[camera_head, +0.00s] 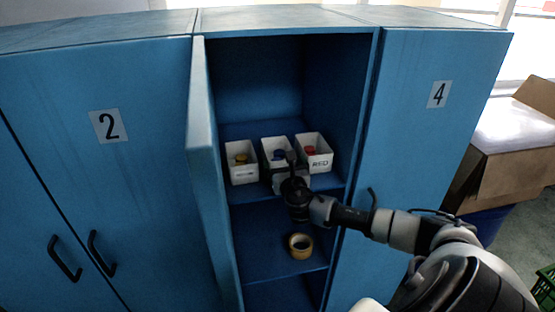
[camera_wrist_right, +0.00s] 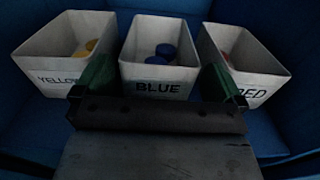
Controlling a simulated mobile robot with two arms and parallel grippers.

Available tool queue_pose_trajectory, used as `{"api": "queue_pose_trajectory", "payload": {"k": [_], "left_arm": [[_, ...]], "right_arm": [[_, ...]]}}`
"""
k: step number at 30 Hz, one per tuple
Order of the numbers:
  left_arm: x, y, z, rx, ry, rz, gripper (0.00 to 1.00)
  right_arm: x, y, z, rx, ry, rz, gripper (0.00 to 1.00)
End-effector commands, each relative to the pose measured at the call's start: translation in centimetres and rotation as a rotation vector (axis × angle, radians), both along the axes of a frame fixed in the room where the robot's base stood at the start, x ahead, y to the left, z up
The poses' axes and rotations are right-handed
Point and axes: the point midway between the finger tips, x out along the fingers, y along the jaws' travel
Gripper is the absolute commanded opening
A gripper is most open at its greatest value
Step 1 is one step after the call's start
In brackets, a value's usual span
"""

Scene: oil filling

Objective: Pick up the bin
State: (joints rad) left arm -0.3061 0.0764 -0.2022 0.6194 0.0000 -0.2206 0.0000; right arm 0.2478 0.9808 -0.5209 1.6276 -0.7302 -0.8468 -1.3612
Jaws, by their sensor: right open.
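Three white bins stand side by side on the upper shelf of an open blue locker. The left bin, labelled YELLOW (camera_wrist_right: 55,75), holds yellow items; it also shows in the head view (camera_head: 243,174). The middle bin, labelled BLUE (camera_wrist_right: 158,86), holds blue items. The right bin, labelled RED (camera_head: 320,163), holds red items. My right gripper (camera_wrist_right: 160,85) is open in front of the BLUE bin, its two fingers apart near the bin's left and right sides. In the head view the right gripper (camera_head: 289,172) covers part of the BLUE bin's front. My left gripper is not in view.
The open locker door (camera_head: 207,180) stands at the left of the opening. A tape roll (camera_head: 300,246) lies on the lower shelf under my arm. Closed doors 2 (camera_head: 150,190) and 4 (camera_head: 425,140) flank the compartment. A cardboard box (camera_head: 505,175) stands at the right.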

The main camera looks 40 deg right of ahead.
Motion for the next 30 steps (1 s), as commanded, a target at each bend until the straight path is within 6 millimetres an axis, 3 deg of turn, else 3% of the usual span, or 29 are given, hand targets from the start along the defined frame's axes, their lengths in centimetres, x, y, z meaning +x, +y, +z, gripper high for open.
{"api": "queue_pose_trajectory", "payload": {"k": [9, 18, 24, 26, 30], "left_arm": [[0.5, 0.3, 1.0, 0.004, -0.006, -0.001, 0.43], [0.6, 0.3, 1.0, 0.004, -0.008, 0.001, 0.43], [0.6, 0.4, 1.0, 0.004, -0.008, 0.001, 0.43], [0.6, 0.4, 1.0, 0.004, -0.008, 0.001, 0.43], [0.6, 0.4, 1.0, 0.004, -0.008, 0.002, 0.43]], "right_arm": [[3.6, -1.9, 0.3, 0.002, -0.001, -0.001, 1.00], [3.9, -2.1, 0.2, 0.001, 0.000, 0.000, 1.00], [3.9, -2.1, 0.2, 0.001, 0.000, 0.000, 0.69], [3.9, -2.1, 0.3, 0.000, -0.001, 0.000, 0.63], [3.9, -2.1, 0.3, 0.000, -0.001, 0.000, 0.63]]}}
